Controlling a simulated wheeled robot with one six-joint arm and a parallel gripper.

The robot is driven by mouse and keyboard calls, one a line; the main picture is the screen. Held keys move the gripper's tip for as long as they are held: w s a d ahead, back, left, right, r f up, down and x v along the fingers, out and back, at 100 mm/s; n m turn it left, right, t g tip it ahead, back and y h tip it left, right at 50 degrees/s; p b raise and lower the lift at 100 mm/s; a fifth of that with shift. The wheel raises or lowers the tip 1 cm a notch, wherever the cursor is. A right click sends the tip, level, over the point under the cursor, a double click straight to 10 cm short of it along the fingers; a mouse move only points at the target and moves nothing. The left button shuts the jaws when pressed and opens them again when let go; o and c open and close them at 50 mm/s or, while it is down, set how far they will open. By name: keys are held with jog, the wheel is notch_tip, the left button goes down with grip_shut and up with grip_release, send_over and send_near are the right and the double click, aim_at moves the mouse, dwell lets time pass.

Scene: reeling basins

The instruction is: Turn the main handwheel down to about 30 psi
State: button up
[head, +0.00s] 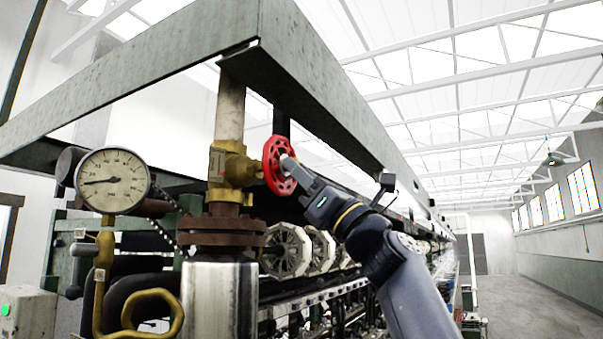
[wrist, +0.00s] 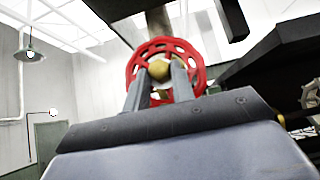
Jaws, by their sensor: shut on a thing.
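The red handwheel (head: 270,158) sits on the brass valve (head: 232,168) of an upright pipe. My gripper (head: 288,164) reaches it from the right and is shut on the wheel. In the wrist view the wheel (wrist: 166,46) is seen almost face on, with a brass nut at its hub. My two fingers (wrist: 160,86) lie across the wheel's face on either side of the nut; their exact contact is partly hidden. The round pressure gauge (head: 113,180) is left of the valve. Its dark needle points left, slightly below level; its numbers are too small to read surely.
A heavy grey-green frame beam (head: 315,85) runs above the wheel and my arm. A rusty flange (head: 220,235) and a pale metal cylinder (head: 220,295) stand below the valve. White reels (head: 286,250) line the machine behind. The aisle floor (head: 530,300) at right is clear.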

jog(key=shift+c, duration=0.9)
jog(key=shift+w+d+r+n+g+y+p, duration=0.1)
jog(key=shift+n+g+y+p, duration=0.35)
jog(key=shift+n+g, duration=1.2)
jog(key=shift+w+d+n+g+y+p, duration=0.15)
jog(key=shift+n+g+y, duration=0.45)
jog(key=shift+n+g, duration=1)
jog(key=shift+w+a+r+n+g+y+p, duration=0.1)
jog(key=shift+n+g+y+p, duration=0.35)
jog(key=shift+n+g, duration=1.15)
jog(key=shift+s+n, duration=0.1)
jog(key=shift+n, duration=0.25)
jog(key=o, duration=1)
jog(key=shift+f+t, duration=0.1)
jog(key=shift+t, duration=0.15)
jog(key=shift+d+f, duration=0.1)
